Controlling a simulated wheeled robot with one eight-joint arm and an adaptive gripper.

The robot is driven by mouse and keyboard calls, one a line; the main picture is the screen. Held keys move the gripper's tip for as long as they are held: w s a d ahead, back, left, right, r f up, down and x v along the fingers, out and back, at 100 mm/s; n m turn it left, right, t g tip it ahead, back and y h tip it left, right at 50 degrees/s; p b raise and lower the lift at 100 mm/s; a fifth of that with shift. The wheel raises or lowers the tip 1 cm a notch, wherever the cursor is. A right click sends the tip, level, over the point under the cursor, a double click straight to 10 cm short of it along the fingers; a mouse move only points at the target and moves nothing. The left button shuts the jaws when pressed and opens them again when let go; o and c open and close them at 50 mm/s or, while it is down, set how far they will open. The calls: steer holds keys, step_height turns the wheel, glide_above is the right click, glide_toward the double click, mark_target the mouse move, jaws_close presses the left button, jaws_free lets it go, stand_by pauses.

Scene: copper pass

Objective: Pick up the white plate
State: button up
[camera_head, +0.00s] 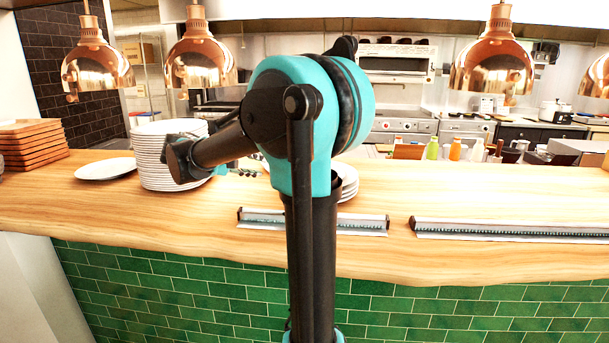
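A single white plate (105,169) lies flat on the wooden counter (480,190) at the left. A tall stack of white plates (152,165) stands just right of it, partly covered by my arm. A lower stack of white plates (348,183) shows behind my arm's column, mostly hidden. No plate is visibly held.
Stacked wooden trays (32,142) sit at the far left. Two metal ticket rails (510,230) (345,222) lie along the counter's front edge. Copper lamps (198,62) hang above. Bottles (455,149) stand behind the counter. The counter's right part is mostly clear.

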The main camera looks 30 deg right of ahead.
steer(key=shift+x, duration=2.75)
steer(key=shift+s+f, duration=0.1)
steer(key=shift+f, duration=0.05)
jaws_close()
